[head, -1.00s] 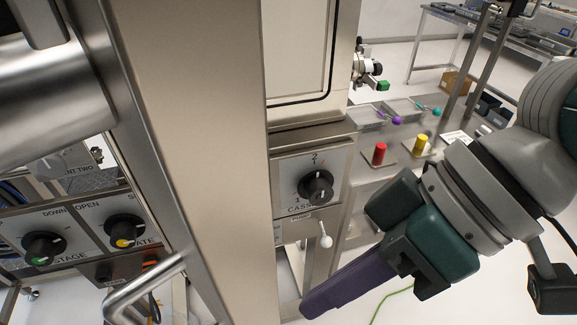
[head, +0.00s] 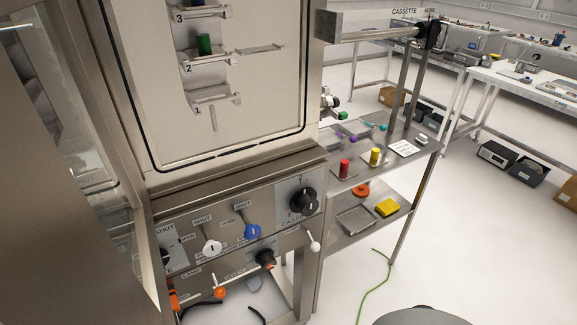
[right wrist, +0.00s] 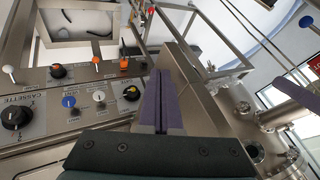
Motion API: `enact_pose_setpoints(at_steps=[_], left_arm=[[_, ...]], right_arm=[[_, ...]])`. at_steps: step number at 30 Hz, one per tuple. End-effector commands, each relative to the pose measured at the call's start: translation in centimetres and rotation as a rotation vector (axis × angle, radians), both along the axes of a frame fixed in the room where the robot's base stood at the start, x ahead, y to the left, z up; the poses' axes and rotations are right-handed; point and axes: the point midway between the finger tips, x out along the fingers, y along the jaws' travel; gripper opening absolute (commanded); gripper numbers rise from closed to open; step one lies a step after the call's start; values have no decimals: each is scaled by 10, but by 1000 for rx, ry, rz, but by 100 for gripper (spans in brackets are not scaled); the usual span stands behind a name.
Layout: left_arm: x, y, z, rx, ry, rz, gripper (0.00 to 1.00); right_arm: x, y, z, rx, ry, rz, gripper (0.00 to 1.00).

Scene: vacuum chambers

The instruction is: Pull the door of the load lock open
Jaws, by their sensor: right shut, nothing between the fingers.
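The load lock's front (head: 235,125) shows in the head view, with a black seal line round a recess. Inside the recess are shelves numbered 1 to 3 and a green cylinder (head: 204,44). A large brown-grey panel (head: 45,205) stands at the left edge, angled out from the front. It looks like the door swung aside, but its handle is not visible. My right gripper (right wrist: 160,100) shows in the right wrist view with its purple fingers together and empty. It is beside a metal panel edge; I cannot tell whether it touches it. My left gripper is out of view.
Below the recess is a control panel (head: 185,215) with knobs and levers, including a black cassette knob (head: 303,200). A metal shelf rack (head: 345,222) with red and yellow pieces stands right of it. A green cable (head: 376,280) lies on open floor.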

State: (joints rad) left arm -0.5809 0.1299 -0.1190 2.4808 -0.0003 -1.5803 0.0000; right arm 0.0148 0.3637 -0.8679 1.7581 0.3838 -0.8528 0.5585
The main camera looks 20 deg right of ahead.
Motion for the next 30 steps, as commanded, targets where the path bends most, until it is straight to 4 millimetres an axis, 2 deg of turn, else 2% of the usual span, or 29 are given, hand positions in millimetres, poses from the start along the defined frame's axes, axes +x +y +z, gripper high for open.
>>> enact_pose_setpoints(at_steps=[3,10,17,30], left_arm=[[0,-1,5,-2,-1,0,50],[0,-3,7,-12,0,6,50],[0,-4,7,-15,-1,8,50],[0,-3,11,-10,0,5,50]], right_arm=[[-4,23,1,3,1,8,0],[-7,46,0,0,-1,15,0],[-8,51,-1,-2,-3,17,0],[-7,46,0,-5,-1,17,0]])
